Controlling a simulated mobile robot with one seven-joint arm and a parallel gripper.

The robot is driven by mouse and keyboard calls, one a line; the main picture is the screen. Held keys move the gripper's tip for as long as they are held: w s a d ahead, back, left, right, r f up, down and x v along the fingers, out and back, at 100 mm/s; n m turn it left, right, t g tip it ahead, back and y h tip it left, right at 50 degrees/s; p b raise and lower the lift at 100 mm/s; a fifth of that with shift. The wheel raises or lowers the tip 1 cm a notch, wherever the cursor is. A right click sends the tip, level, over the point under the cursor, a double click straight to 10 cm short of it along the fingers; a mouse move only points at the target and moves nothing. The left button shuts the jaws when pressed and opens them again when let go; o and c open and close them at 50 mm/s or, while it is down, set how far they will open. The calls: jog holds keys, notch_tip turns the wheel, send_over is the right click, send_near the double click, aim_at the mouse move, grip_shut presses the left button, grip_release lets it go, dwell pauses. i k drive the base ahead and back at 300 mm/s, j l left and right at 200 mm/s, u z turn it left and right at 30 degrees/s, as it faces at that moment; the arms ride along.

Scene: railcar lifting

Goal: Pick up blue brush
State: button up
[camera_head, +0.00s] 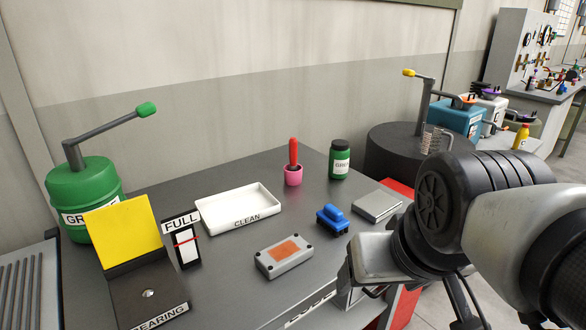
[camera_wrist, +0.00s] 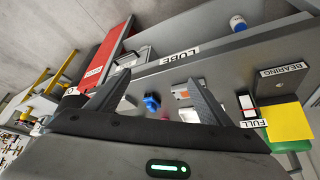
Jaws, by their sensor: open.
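The blue brush (camera_head: 332,219) sits on the dark grey table, right of the middle of the head view, with its handle upward. It also shows in the wrist view (camera_wrist: 152,102), small and between the two fingers. My gripper (camera_wrist: 150,88) is open and empty, with its fingers spread wide. It is apart from the brush. In the head view my arm comes in from the right, and the fingertips are not clearly visible there.
Around the brush on the dark table (camera_head: 225,285) are a grey box with an orange patch (camera_head: 284,256), a silver box (camera_head: 376,206), a pink cup with a red handle (camera_head: 293,175), a green jar (camera_head: 339,160) and a white CLEAN tray (camera_head: 208,221). A yellow-lidded BEARING box (camera_head: 124,232) stands left.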

aim_at(331, 219)
jog(key=i+l+u, duration=0.2)
jog(key=l, duration=0.15)
jog(key=i+l+u, duration=0.2)
jog(key=l, duration=0.15)
jog(key=i+l+u, duration=0.2)
jog(key=l, duration=0.2)
jog(key=l+u, duration=0.15)
jog(key=l, duration=0.25)
